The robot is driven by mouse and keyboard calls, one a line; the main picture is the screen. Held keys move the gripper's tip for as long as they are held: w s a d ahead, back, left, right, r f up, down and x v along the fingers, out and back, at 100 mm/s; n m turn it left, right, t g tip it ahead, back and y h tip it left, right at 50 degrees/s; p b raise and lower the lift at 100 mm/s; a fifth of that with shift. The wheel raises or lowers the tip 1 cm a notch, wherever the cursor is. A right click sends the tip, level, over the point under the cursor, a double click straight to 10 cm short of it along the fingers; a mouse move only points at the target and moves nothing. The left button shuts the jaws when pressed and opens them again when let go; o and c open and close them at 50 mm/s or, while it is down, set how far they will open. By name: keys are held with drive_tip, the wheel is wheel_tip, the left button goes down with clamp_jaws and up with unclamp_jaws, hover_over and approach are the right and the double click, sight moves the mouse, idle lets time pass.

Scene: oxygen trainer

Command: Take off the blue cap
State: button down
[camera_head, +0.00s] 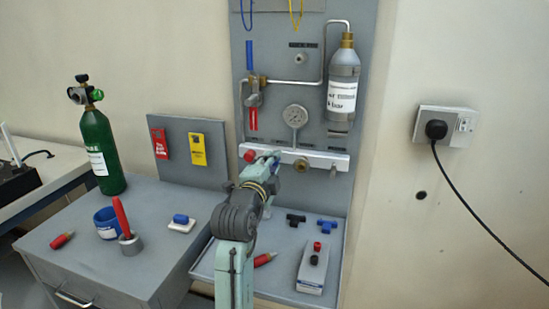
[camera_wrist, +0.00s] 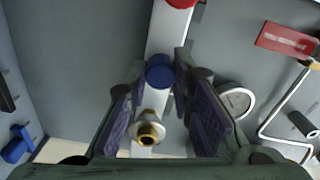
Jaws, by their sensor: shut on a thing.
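The blue cap (camera_wrist: 160,74) sits on the white manifold bar (camera_wrist: 167,35), between the fingertips of my gripper (camera_wrist: 159,66) in the wrist view. My gripper is shut on the cap, one finger on each side. In the head view my gripper (camera_head: 266,158) is at the bar (camera_head: 325,160) on the wall panel, and my arm hides most of the cap there. I cannot tell whether the cap is still seated on its port.
A red cap (camera_head: 249,156) is left of my gripper and a bare brass fitting (camera_head: 301,165) right of it, both on the bar. A gauge (camera_head: 295,117) is above. Below, a shelf holds a black tee (camera_head: 296,219), a blue tee (camera_head: 328,225) and a grey box (camera_head: 312,270).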

drive_tip(key=shift+r, duration=0.1)
drive_tip(key=shift+n+p, duration=0.8)
drive_tip(key=shift+n, duration=0.9)
drive_tip(key=shift+n+p, duration=0.95)
drive_tip(key=shift+n, duration=0.75)
drive_tip(key=shift+r+n+p, duration=0.1)
drive_tip(key=shift+n+p, duration=0.35)
drive_tip(key=shift+n, duration=0.15)
drive_tip(key=c, duration=1.4)
unclamp_jaws()
